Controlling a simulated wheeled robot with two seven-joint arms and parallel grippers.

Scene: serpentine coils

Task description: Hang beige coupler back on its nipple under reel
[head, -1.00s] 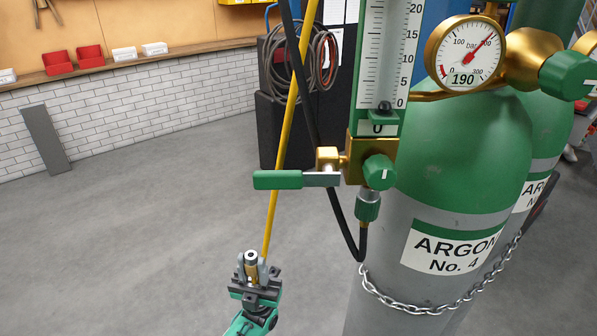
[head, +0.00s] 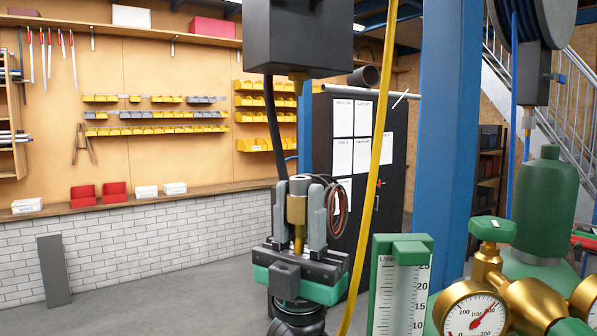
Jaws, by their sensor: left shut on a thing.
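The beige coupler (head: 297,207) stands upright between the two grey fingers of my left gripper (head: 300,212), which is shut on it. A brass-coloured stem shows below it. A brass nipple (head: 298,76) points down from the underside of a dark grey box-shaped housing (head: 298,38) at the top. The coupler is below the nipple in the picture, with a clear gap between them; their difference in depth is hard to tell. The reel above the housing cannot be made out. My right gripper is not in view.
A yellow hose (head: 376,140) hangs just right of my left gripper; a black hose (head: 271,125) runs down behind it. A blue column (head: 448,120), flowmeter (head: 400,290), gauge (head: 472,312) and green cylinder (head: 548,205) stand right. Another reel (head: 530,40) hangs upper right.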

